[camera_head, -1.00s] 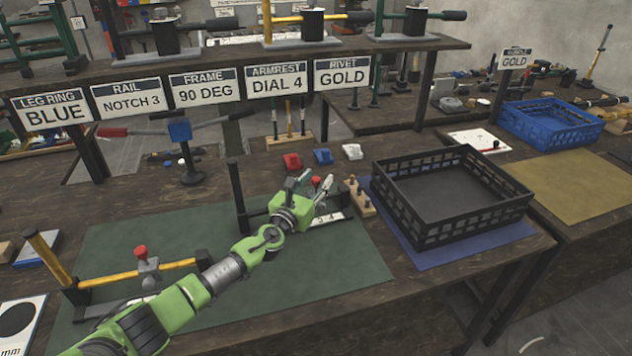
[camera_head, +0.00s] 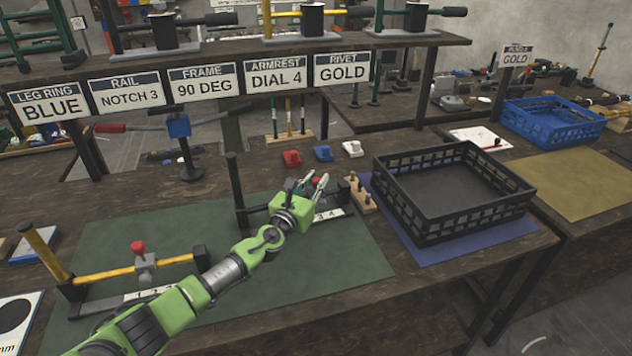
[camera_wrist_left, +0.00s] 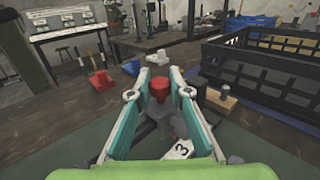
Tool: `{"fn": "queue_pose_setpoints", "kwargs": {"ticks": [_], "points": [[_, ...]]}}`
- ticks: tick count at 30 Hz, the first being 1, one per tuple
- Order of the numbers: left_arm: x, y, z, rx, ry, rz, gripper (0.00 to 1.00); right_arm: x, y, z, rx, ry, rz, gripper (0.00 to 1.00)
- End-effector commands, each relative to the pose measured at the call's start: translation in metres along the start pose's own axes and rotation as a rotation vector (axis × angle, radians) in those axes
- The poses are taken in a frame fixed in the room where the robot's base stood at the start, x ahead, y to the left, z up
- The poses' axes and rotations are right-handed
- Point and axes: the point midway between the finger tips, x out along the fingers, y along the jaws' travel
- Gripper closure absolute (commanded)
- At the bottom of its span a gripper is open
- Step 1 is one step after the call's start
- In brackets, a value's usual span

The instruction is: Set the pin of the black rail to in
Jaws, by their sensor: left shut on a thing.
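The black rail (camera_head: 237,192) stands on the green mat, partly hidden behind my left gripper. Its dark upright post shows left of the gripper, and its white number strip (camera_head: 328,215) shows to the right. The rail's pin has a red knob (camera_wrist_left: 158,88) on a grey slider block (camera_wrist_left: 158,118). My left gripper (camera_head: 306,183) is over the slider, with its fingertips shut on the red knob, one finger on each side in the left wrist view. How deep the pin sits is hidden. My right gripper is not in view.
A yellow rail (camera_head: 110,272) with its own red-knobbed slider lies at the mat's left. A black crate (camera_head: 455,222) and a small wooden peg block (camera_head: 362,197) stand right of the gripper. Red, blue and white small parts (camera_head: 323,154) lie behind. The mat's front (camera_head: 320,265) is clear.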

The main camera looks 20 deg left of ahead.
Motion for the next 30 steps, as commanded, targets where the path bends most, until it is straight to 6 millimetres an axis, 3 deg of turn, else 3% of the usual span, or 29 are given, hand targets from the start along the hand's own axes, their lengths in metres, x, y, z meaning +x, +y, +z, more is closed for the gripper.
{"fn": "queue_pose_setpoints", "kwargs": {"ticks": [1, 3, 17, 30], "points": [[-0.002, -0.001, -0.006, 0.001, 0.010, -0.003, 0.74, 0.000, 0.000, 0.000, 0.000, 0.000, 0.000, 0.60], [-0.002, -0.001, -0.006, 0.000, 0.010, -0.003, 0.63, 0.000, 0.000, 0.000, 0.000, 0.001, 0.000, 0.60], [-0.009, 0.000, -0.004, 0.000, 0.005, -0.002, 0.63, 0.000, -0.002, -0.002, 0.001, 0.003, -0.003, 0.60], [-0.078, 0.000, -0.005, 0.002, 0.009, -0.003, 0.63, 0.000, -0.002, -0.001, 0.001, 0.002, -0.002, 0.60]]}}
